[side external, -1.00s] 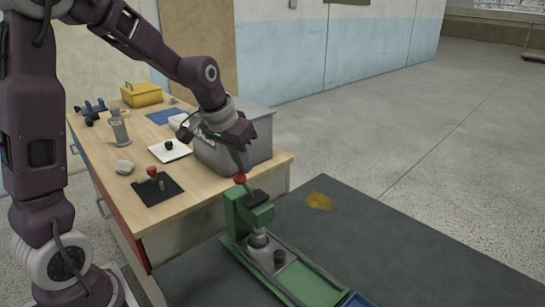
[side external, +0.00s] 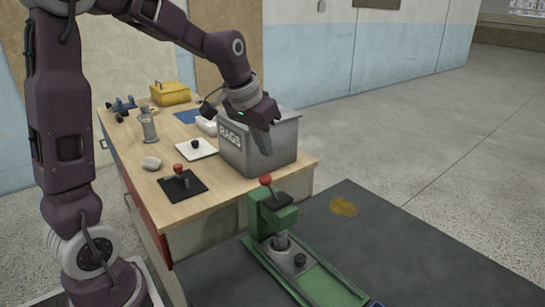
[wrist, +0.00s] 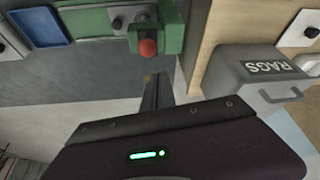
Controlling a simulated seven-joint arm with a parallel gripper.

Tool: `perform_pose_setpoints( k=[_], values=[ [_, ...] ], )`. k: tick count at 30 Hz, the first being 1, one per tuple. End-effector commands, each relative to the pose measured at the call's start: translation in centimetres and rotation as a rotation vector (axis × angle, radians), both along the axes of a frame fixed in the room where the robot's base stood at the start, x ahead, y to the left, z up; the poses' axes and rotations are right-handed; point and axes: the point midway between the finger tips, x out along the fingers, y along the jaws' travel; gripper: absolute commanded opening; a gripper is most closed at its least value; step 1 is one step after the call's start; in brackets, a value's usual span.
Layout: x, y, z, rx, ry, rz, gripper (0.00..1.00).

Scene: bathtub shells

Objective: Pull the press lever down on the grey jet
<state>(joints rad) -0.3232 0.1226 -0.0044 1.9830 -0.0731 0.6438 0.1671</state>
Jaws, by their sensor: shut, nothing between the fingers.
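The green press (side external: 275,215) stands on the dark mat beside the bench. Its lever ends in a red knob (side external: 265,180), raised above the press head. In the wrist view the red knob (wrist: 147,47) shows at the top, beyond my fingertips. A grey metal piece (side external: 281,242) sits under the press head; I cannot tell if it is the jet. My gripper (side external: 265,145) is shut and empty, above the knob and apart from it. In the wrist view my gripper (wrist: 155,92) points toward the knob.
A grey RAGS bin (side external: 285,150) stands at the bench corner, close behind my gripper. The wooden bench (side external: 225,195) also holds a black pad (side external: 170,190) with a small red-knobbed lever, a white plate (side external: 207,153) and a yellow box (side external: 170,95). Floor to the right is clear.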

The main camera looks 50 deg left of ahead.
Motion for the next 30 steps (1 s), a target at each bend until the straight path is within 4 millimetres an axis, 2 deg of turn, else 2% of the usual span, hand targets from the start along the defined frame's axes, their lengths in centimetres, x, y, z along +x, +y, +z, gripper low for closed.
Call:
perform_pose_setpoints(
  k=[3, 9, 25, 26, 28, 29, 30],
  values=[
    [-2.2, -0.2, 1.7, 0.002, -0.007, 0.001, 0.0],
    [-4.5, -0.4, 3.2, 0.0, -0.007, 0.001, 0.0],
    [-5.1, -0.5, 3.6, -0.001, -0.006, -0.001, 0.0],
    [-5.3, -0.9, 3.7, 0.0, -0.009, -0.005, 0.0],
    [-7.3, -2.9, 4.4, 0.003, -0.022, -0.034, 0.0],
    [-8.8, -4.1, 4.8, 0.005, -0.032, -0.051, 0.0],
    [-11.1, -5.9, 5.0, 0.005, -0.044, -0.08, 0.0]
  ],
)
